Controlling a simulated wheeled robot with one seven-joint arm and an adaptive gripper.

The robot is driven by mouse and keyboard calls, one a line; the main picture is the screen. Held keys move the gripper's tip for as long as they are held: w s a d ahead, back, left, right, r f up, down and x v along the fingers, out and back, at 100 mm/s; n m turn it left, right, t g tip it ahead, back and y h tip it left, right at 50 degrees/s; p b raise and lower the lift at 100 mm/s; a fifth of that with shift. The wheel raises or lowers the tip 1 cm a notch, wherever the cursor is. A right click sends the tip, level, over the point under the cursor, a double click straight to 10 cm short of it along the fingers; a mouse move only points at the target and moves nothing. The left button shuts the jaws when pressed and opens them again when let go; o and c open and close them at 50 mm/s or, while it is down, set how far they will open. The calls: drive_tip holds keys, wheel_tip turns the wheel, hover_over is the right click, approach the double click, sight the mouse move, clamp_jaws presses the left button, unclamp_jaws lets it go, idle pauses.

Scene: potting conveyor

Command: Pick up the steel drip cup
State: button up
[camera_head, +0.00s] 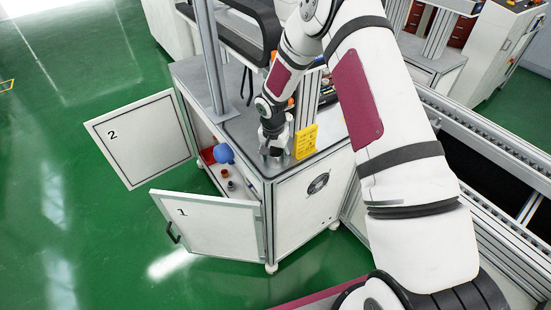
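My gripper (274,148) points down at the grey top of the white cabinet (243,124), close to its front edge. It is small in the picture, and its fingertips are dark against the top. I cannot tell whether it is open or shut, or whether anything is between the fingers. I cannot make out the steel drip cup clearly. It may be hidden by the gripper or too small to tell.
Cabinet doors 1 (207,222) and 2 (138,138) stand open. A blue round thing (223,153) and small orange-brown things (224,173) show at the opening. A yellow sign (306,141) stands right of my gripper. A conveyor frame (490,140) runs along the right.

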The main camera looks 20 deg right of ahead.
drive_tip(key=c, duration=0.6)
drive_tip(key=shift+c, duration=0.2)
drive_tip(key=shift+r, duration=0.1)
